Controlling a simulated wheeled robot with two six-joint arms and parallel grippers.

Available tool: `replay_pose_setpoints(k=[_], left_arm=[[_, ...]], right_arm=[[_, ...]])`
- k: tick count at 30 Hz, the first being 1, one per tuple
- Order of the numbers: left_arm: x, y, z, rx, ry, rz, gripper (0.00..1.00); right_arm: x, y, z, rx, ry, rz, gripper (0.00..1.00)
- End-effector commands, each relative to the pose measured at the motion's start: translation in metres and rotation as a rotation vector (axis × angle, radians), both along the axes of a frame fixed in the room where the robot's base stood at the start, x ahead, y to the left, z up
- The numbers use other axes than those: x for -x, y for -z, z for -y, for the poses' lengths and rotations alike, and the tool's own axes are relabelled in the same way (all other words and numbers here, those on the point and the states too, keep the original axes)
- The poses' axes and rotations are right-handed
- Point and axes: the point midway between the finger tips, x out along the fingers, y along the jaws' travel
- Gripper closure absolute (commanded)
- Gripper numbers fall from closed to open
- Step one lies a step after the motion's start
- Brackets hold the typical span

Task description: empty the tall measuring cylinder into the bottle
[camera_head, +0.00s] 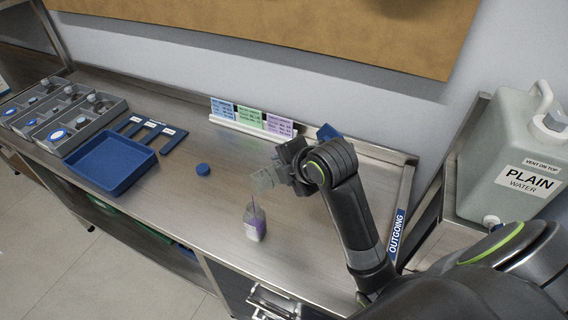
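The bottle (255,223) stands upright on the steel bench, clear, with purple liquid inside and a pale label. My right gripper (284,167) is above and to the right of it. It appears shut on the clear measuring cylinder (263,180), which is tilted with its end toward the bottle. A thin purple streak (253,199) runs between that end and the bottle's mouth. A blue piece (327,132) behind my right wrist may be the cylinder's foot; the middle is hidden by the gripper. My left gripper is not in view.
A blue tray (110,163) and grey compartment boxes (88,127) stand at the left. Coloured cards (250,117) stand at the back. A large water container (511,150) is at the right. The bench between tray and bottle is mostly clear.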

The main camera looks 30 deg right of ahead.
Motion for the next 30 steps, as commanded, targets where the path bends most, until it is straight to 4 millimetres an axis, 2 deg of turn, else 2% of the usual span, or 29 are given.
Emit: replay_pose_setpoints(k=[30], left_arm=[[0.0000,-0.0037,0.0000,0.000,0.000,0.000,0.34]], right_arm=[[0.0001,-0.0016,-0.0011,0.042,0.000,0.007,1.00]])
